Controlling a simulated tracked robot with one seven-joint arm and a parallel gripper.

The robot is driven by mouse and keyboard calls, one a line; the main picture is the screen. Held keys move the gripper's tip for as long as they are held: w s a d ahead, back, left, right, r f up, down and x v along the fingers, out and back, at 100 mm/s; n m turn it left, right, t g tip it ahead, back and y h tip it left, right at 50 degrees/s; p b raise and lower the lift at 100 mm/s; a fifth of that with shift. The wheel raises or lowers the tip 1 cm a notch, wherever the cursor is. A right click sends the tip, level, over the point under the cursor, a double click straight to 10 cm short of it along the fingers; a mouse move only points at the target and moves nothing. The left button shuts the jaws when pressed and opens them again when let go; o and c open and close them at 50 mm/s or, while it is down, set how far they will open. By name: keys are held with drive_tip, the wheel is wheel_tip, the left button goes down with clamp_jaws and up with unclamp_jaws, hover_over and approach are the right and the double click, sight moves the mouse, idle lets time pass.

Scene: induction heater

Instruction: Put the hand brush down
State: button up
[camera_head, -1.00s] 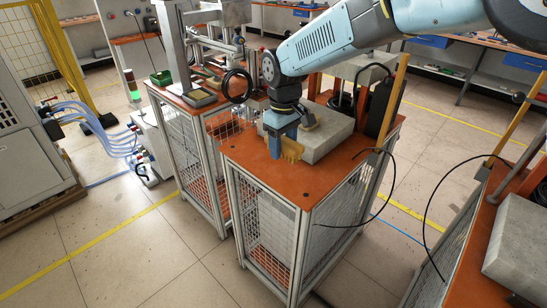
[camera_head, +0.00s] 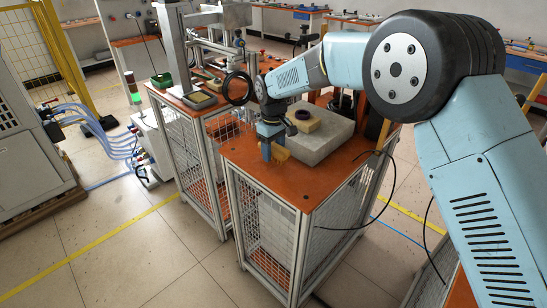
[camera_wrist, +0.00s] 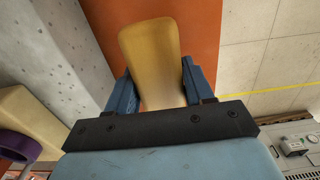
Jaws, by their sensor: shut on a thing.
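The hand brush (camera_wrist: 152,50) shows in the wrist view as a tan wooden piece between the two blue fingers of my gripper (camera_wrist: 160,88). My gripper is shut on it. In the head view, my gripper (camera_head: 270,150) points down at the left part of the orange table (camera_head: 285,188), beside the grey block, with the tan brush (camera_head: 281,155) at its fingers. The brush is low over or on the tabletop; I cannot tell whether it touches. Its bristles are not visible.
A grey concrete-like block (camera_head: 318,140) lies right of my gripper. A tan block (camera_head: 304,123) with a dark purple ring (camera_head: 303,114) sits on it. A black cable hangs at the table's right side. The table's front is bare.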

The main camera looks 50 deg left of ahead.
sight(274, 157)
drive_tip(key=shift+f, duration=1.4)
drive_tip(key=o, duration=1.3)
drive_tip(key=shift+f, duration=0.15)
wheel_tip(274, 157, up, 12)
drive_tip(key=shift+r, duration=0.1)
